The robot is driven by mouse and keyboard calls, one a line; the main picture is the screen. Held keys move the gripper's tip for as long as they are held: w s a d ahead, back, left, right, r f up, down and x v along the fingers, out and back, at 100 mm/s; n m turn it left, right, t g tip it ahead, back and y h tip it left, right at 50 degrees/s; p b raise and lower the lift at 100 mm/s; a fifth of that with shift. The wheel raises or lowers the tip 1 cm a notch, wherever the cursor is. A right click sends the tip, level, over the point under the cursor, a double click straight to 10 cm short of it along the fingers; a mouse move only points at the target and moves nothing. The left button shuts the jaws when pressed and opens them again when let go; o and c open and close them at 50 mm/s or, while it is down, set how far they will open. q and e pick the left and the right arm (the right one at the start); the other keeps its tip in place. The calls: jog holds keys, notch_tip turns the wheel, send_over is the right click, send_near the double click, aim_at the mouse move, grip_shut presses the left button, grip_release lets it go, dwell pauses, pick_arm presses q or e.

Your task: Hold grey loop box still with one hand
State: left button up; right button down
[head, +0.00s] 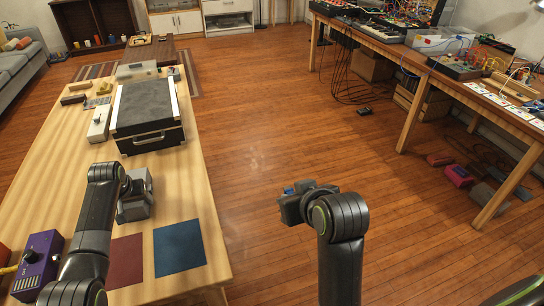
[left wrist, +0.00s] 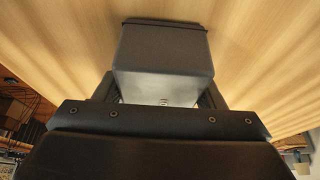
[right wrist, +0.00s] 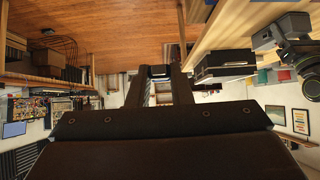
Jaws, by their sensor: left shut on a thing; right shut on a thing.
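The grey loop box (head: 137,208) stands on the light wooden table, at the left in the head view. My left gripper (head: 134,184) is shut on it from above. In the left wrist view the grey loop box (left wrist: 162,55) fills the space between the fingers, with the table right beneath. My right gripper (head: 292,204) is over the open floor, well right of the table. It is shut on a small dark and blue thing (right wrist: 160,71), which I cannot identify; a bit of blue also shows at its tip in the head view.
A black case (head: 147,112) with a silver edge stands farther back on the table (head: 212,240). A blue square (head: 179,247) and a dark red square (head: 125,262) lie in front. A purple pedal (head: 39,264) is at the left. A workbench with electronics is far right.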

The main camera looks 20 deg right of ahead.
jog(key=w+a+f+n+g+y, duration=0.35)
jog(key=w+a+n+g, duration=0.2)
jog(key=a+n, duration=0.4)
jog(key=w+a+f+n+g+y, duration=0.3)
jog(key=w+a+f+n+g, duration=0.15)
jog(key=w+a+n, duration=0.5)
jog(key=s+a+f+n+g+h, duration=0.1)
jog(key=s+a+n+g+h, duration=0.3)
jog(key=a+n, duration=0.4)
jog(key=shift+t, duration=0.5)
jog(key=shift+w+d+f+x, duration=0.1)
jog(key=shift+w+d+x, duration=0.05)
jog(key=shift+x, duration=0.85)
jog(key=shift+w+d+f+x, duration=0.1)
jog(key=shift+d+x, duration=0.1)
jog(key=shift+x, duration=0.85)
jog(key=shift+w+d+f+x, duration=0.1)
jog(key=shift+w+d+x, duration=0.05)
jog(key=shift+x, duration=0.85)
